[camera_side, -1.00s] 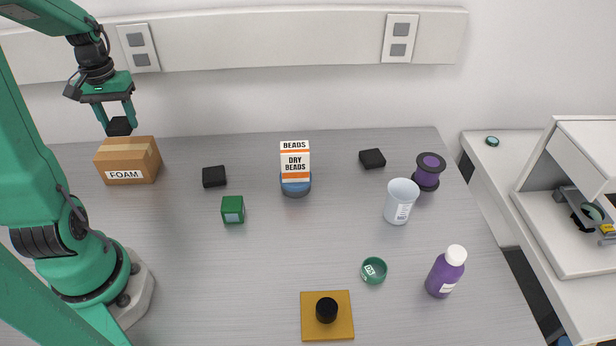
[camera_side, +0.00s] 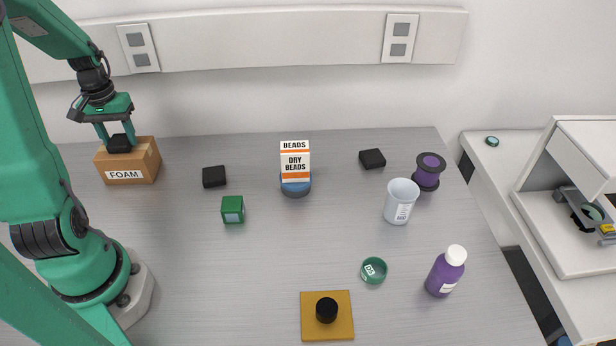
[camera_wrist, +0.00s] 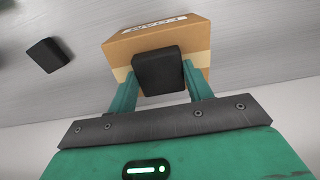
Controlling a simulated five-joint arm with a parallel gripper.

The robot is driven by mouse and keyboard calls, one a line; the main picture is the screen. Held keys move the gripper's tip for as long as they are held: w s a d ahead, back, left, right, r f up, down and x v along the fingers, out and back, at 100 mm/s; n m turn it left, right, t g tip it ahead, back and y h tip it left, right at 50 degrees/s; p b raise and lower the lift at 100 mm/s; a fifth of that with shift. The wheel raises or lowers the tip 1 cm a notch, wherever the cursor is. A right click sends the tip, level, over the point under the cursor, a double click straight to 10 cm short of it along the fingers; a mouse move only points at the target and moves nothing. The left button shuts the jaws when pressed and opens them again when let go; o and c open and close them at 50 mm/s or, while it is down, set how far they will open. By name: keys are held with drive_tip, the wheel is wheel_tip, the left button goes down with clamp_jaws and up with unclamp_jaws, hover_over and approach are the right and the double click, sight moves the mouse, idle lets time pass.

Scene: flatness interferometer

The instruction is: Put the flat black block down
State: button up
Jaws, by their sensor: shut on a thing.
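The flat black block (camera_side: 119,144) is between the fingers of my gripper (camera_side: 116,140), which is shut on it. In the side view the block is at the top of the cardboard box marked FOAM (camera_side: 126,175); I cannot tell whether it touches the box. In the wrist view the held block (camera_wrist: 158,71) covers the middle of the box (camera_wrist: 196,42), with a green finger on each side.
Another black block (camera_side: 214,176) lies right of the box, and a third (camera_side: 372,158) lies farther right. A green cube (camera_side: 232,210), a DRY BEADS box (camera_side: 295,160) on a blue round thing, and a white cup (camera_side: 400,201) stand on the table. The table's left-centre front is clear.

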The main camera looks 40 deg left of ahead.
sight(120, 140)
drive_tip(key=shift+f, duration=0.1)
drive_tip(key=o, duration=1)
wheel_tip(120, 140, up, 12)
drive_tip(key=shift+r, duration=0.15)
idle(0.3)
idle(0.5)
